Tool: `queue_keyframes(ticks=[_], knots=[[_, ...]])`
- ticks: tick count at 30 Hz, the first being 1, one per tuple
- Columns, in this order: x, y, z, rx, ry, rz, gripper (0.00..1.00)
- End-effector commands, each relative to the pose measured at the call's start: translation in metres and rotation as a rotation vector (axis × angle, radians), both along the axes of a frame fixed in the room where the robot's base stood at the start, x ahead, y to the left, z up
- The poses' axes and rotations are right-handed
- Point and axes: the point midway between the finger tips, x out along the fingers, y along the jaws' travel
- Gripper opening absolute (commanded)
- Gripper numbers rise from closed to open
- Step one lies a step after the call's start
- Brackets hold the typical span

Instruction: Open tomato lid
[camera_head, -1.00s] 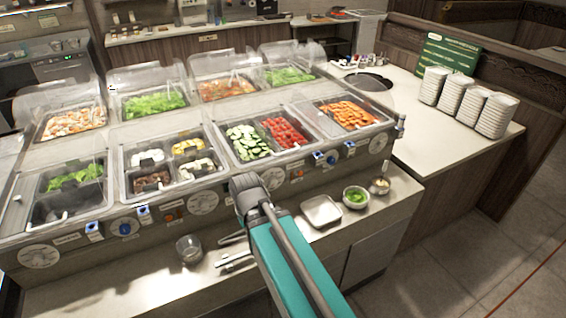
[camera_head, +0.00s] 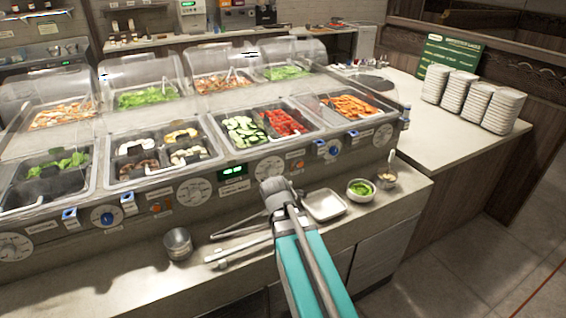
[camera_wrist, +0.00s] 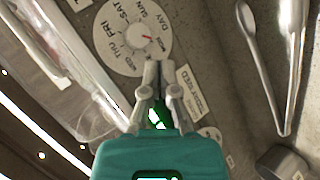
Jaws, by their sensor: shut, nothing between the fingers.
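Red chopped tomatoes (camera_head: 284,122) lie beside sliced cucumber in a double well at the middle of the counter in the head view. A clear lid seems to cover this well, but its edges are hard to make out. My gripper (camera_wrist: 157,72) is shut and empty in the wrist view, in front of the panel with a weekday dial (camera_wrist: 133,35). A clear cover edge (camera_wrist: 85,85) lies left of it. In the head view my arm reaches to the front panel, below and in front of the tomato well; my fingertips are hidden there.
A metal cup (camera_head: 178,243), tongs (camera_head: 238,250), a square white dish (camera_head: 324,205), a bowl of greens (camera_head: 361,189) and a small cup (camera_head: 386,178) stand on the front ledge. More covered food wells flank the tomatoes. Stacked white plates (camera_head: 462,92) stand at right.

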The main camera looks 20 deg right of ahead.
Motion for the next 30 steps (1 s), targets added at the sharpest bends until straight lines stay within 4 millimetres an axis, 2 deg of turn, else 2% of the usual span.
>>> queue_keyframes(ticks=[1, 7, 14, 24, 30], knots=[[0.007, -0.011, -0.011, -0.079, -0.038, 0.035, 0.0], [0.028, -0.042, -0.005, -0.442, -0.177, 0.172, 0.0], [0.037, -0.067, 0.002, -0.89, -0.305, 0.279, 0.0], [0.027, -0.084, 0.006, -1.592, -0.432, 0.304, 0.0], [0.015, -0.083, 0.006, -1.89, -0.47, 0.272, 0.0]])
